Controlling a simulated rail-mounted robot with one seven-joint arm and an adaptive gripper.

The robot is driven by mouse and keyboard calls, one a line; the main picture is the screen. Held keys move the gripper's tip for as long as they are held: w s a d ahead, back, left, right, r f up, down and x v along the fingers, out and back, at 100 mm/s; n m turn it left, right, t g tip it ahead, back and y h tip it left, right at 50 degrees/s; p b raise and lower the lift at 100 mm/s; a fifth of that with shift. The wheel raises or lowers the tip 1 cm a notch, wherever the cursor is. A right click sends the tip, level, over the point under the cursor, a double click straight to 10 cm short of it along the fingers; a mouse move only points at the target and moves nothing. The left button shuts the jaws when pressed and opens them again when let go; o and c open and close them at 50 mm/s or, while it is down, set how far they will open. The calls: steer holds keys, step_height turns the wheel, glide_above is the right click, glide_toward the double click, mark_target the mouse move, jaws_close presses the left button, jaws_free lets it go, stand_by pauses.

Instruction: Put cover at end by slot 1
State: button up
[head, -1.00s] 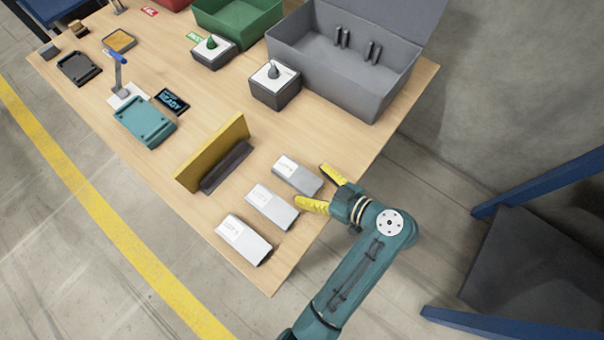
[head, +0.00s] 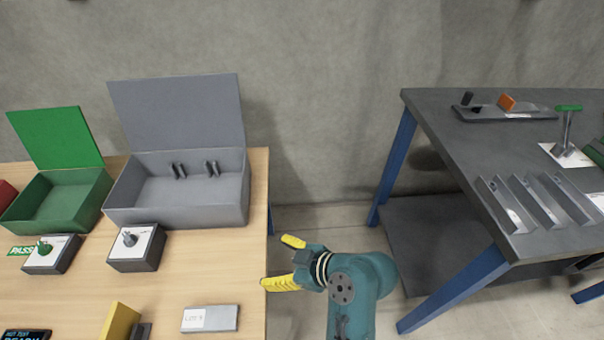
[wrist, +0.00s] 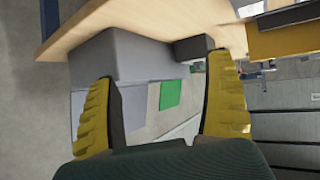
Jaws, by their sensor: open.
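My gripper (head: 279,263) is open and empty beside the right edge of the wooden table in the head view. Its two yellow fingers point left and stand apart, also in the wrist view (wrist: 160,78). On the dark table (head: 445,150) to the right, several grey metal rails (head: 540,203) lie side by side near the front. No part is clearly marked as the cover or slot 1; I cannot tell which they are. A flat grey block with a white label (head: 210,319) lies on the wooden table, left of and nearer than my gripper.
A grey open bin (head: 210,213) and a green open bin (head: 62,210) stand on the wooden table, with switch boxes (head: 137,250) before them. The dark table also carries a plate with an orange block (head: 507,103) and a green-handled lever (head: 567,130). A floor gap separates the tables.

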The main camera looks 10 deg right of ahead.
step_height(320, 180, up, 28)
steer(key=d+m+t+h, duration=0.3)
steer(key=m+t+h, duration=0.3)
steer(key=t, duration=0.5)
steer(key=shift+s+f+m, duration=0.2)
steer(key=shift+s+m, duration=0.15)
steer(key=shift+m, duration=0.75)
steer(key=shift+o, duration=0.6)
steer(key=s+d+r+m+t+h, duration=0.1)
steer(key=s+r+m+t+h, duration=0.2)
steer(key=s+r, duration=0.4)
step_height(320, 180, up, 2)
steer(key=shift+d+r+m+t, duration=0.15)
steer(key=shift+r+m+t, duration=0.15)
steer(key=shift+t, duration=0.3)
steer(key=shift+s+d, duration=0.1)
steer(key=shift+s, duration=0.05)
steer(key=shift+r, duration=0.1)
